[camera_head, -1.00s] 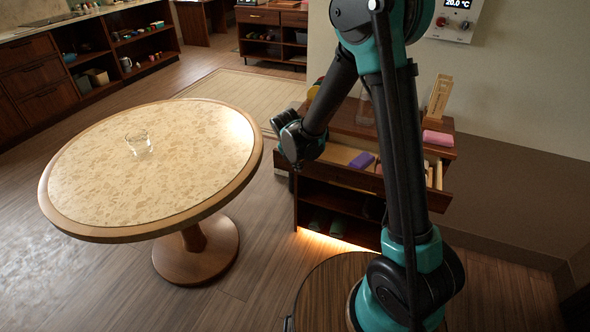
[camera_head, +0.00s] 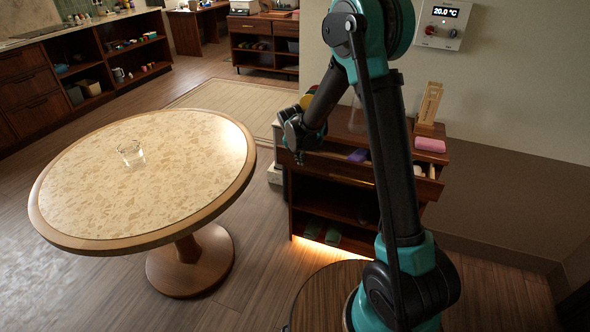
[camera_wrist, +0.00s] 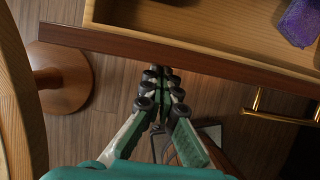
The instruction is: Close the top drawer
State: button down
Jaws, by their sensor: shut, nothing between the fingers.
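The top drawer (camera_head: 335,164) of the dark wood cabinet is partly open, its front standing out from the cabinet body. The wrist view shows its brown front edge (camera_wrist: 200,62), its pale wood inside, and a purple item (camera_wrist: 300,22) in it. A brass handle (camera_wrist: 270,113) shows on the outer side of the front. My gripper (camera_wrist: 162,72) is shut and empty, its fingertips at the outer side of the drawer front, left of the handle. Whether they touch it I cannot tell. In the head view my gripper (camera_head: 298,158) is at the drawer's left end. My arm hides part of the drawer.
A round table (camera_head: 145,170) with a clear glass (camera_head: 131,153) stands to the left, its edge close in the wrist view. A wooden block (camera_head: 430,103) and a pink item (camera_head: 429,144) rest on the cabinet top. Shoes (camera_head: 323,233) lie on the lower shelf.

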jog(key=w+d, duration=0.1)
jog(key=w, duration=0.2)
jog(key=w+d, duration=0.1)
jog(key=w, duration=0.2)
jog(key=w+d, duration=0.1)
jog(key=w, duration=0.3)
jog(key=shift+w+d, duration=0.1)
jog(key=shift+d, duration=0.05)
jog(key=shift+r, duration=0.1)
